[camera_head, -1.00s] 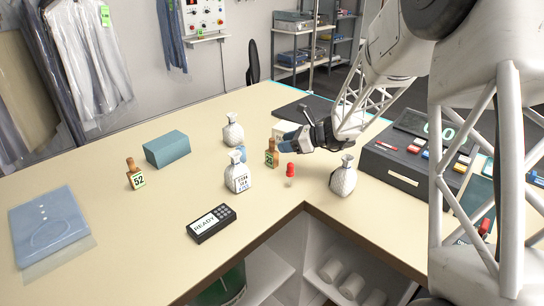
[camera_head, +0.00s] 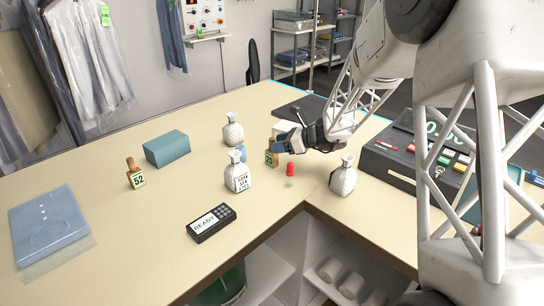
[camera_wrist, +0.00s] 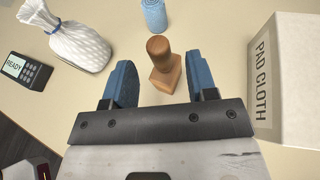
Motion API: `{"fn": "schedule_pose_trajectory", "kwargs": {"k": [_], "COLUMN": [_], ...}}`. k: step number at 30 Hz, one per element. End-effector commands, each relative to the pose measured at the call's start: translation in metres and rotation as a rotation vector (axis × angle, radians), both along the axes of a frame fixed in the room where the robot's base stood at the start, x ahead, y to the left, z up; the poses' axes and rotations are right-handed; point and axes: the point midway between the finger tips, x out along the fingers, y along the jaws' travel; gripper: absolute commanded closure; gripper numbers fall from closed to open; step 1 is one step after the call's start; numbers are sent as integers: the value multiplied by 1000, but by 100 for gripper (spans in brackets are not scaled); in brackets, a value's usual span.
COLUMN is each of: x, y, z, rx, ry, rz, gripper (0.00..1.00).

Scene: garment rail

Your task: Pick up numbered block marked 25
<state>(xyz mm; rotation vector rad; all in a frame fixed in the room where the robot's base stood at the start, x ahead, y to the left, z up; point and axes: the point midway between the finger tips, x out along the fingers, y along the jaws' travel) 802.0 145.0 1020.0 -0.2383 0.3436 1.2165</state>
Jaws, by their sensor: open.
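The block marked 25 (camera_head: 271,158) is a small brown wooden stamp-like piece with a knob handle and a green-edged label, upright on the counter. My gripper (camera_head: 284,144) hangs low beside it on its right and partly covers its top. In the wrist view the brown block (camera_wrist: 165,68) stands just ahead of the blue fingers and between their lines, with its label out of sight. My gripper (camera_wrist: 158,88) is open and empty there. A similar block marked 52 (camera_head: 136,175) stands on the left of the counter.
A white patterned bottle (camera_head: 237,174) stands left of the block, with another (camera_head: 233,130) behind. A red-topped item (camera_head: 290,172) and a third bottle (camera_head: 343,177) stand near the counter edge. The PAD CLOTH box (camera_wrist: 283,80) is close on the right.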

Motion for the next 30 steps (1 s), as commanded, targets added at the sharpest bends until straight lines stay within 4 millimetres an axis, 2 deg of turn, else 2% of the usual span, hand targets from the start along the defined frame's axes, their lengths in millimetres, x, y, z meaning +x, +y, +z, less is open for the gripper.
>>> {"fn": "schedule_pose_trajectory", "kwargs": {"k": [8,21,30], "x": [1,16,18], "y": [3,40,45], "z": [-2,-18,-20], "rx": [0,0,0], "ry": [0,2,1], "rz": [1,1,0], "gripper": [48,48,48]}}
